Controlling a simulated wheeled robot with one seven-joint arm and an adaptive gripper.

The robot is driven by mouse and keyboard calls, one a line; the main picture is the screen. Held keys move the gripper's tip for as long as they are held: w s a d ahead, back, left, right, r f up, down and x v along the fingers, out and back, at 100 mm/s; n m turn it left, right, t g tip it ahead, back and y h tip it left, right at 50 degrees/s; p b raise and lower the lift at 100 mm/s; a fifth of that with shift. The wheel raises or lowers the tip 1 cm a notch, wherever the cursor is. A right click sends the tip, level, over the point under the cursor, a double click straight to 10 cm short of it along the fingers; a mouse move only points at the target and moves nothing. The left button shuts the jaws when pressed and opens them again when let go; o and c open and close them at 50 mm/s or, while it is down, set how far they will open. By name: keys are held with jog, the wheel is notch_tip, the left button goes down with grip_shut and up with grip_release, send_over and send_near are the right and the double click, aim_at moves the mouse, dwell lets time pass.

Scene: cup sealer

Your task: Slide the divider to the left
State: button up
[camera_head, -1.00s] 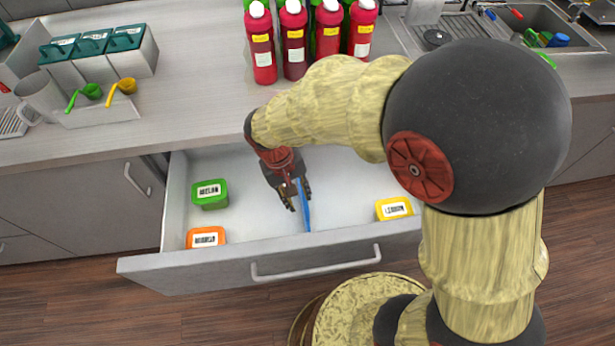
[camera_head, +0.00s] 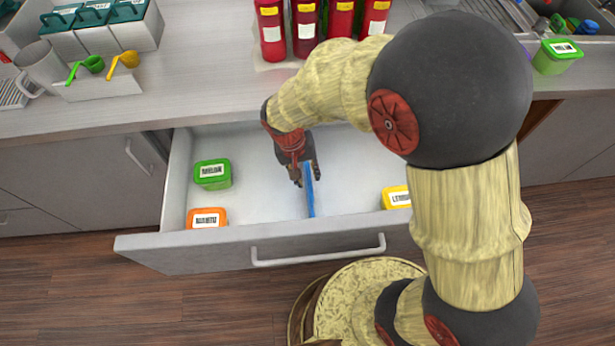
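The blue divider (camera_head: 309,192) stands upright in the open drawer (camera_head: 258,188), near the middle of its width, running from front to back. My gripper (camera_head: 305,182) is inside the drawer at the divider, with its fingers pointing down. The dark fingertips are beside the divider's left face and around its far end. The wrist hides part of the fingers, so I cannot tell whether they are closed on it or only touching it.
In the drawer, a green tub (camera_head: 212,174) and an orange tub (camera_head: 207,217) stand at the left, and a yellow tub (camera_head: 396,197) at the right. Drawer floor between the green tub and divider is clear. Red bottles (camera_head: 305,27) stand on the counter behind.

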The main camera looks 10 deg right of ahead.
jog(key=shift+d+f, duration=0.1)
jog(key=shift+f, duration=0.3)
grip_shut()
dwell(0.8)
